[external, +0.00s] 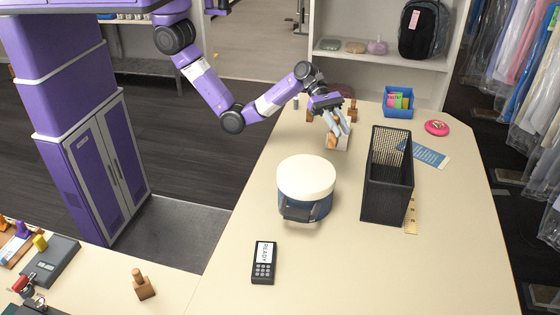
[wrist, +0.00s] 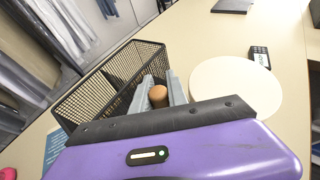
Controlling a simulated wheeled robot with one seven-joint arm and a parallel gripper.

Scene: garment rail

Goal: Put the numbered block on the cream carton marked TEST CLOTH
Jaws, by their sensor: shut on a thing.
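My gripper (external: 335,128) is shut on a wooden block with a rounded brown top (wrist: 158,95), which sits between its grey fingers in the wrist view. In the external view, brown wood (external: 331,141) shows at the fingertips, over the far part of the table. No number on it can be read.
A black mesh basket (external: 388,190) stands right of my gripper, and a round cream-topped tin (external: 306,178) stands in front. Other wooden knobbed pieces (external: 352,112) are behind the gripper. A blue tray (external: 398,109) and a pink ring (external: 437,127) lie farther back. The table's front right is clear.

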